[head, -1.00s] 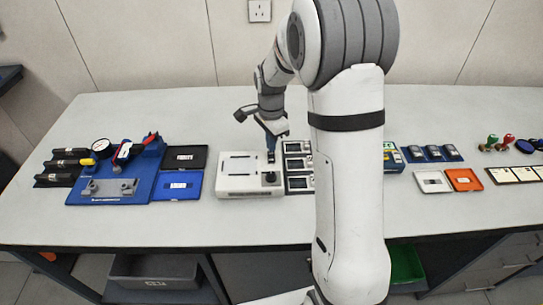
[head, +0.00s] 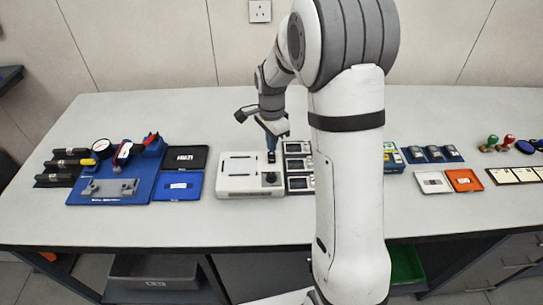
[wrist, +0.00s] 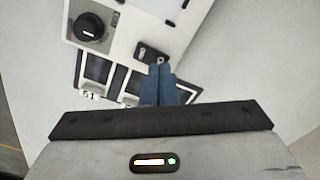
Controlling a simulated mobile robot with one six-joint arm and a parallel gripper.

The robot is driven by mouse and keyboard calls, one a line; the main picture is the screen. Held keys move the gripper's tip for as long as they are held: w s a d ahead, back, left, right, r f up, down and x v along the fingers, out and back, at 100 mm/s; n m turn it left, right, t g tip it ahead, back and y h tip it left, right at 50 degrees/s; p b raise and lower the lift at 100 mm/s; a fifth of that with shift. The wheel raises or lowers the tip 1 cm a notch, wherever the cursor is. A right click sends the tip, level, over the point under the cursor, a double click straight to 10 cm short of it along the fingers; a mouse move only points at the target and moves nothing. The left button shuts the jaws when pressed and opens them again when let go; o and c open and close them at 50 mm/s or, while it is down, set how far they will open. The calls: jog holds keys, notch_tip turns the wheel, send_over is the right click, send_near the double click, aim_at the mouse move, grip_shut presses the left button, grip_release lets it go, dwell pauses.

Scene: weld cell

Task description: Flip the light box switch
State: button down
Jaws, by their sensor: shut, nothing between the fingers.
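The light box (head: 238,174) is a white box with a pale panel on top, near the middle of the bench. A black round knob (head: 269,178) sits on its right front part; it also shows in the wrist view (wrist: 89,29). A small dark switch plate (wrist: 149,53) with a light metal piece lies on the box's white top in the wrist view. My gripper (head: 271,154) is shut and empty, with its blue fingertips (wrist: 160,69) at or just beside the switch plate. I cannot tell whether they touch it. The tips hide part of the plate's surroundings.
Dark framed modules (head: 299,165) stand close at the light box's right. A blue tray (head: 179,187) and a black tray (head: 184,158) lie to its left, beside a blue fixture board (head: 112,188). The bench behind the box is clear.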

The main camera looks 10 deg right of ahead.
aim_at(272, 154)
jog(key=shift+f+b, duration=0.65)
jog(key=shift+f, duration=0.2)
dwell(0.9)
jog(key=shift+r+p, duration=2.25)
jog(key=shift+r, duration=1.25)
jog(key=s+r+n+t, duration=0.1)
jog(key=s+r+n, duration=0.2)
jog(key=s, duration=0.5)
jog(key=s+r+n+t, duration=0.1)
jog(key=s+r+n, duration=0.3)
jog(key=s+n, duration=0.2)
jog(key=s+r+n+t, duration=0.1)
jog(key=s+r+n, duration=0.3)
jog(key=s, duration=0.7)
jog(key=shift+n, duration=0.6)
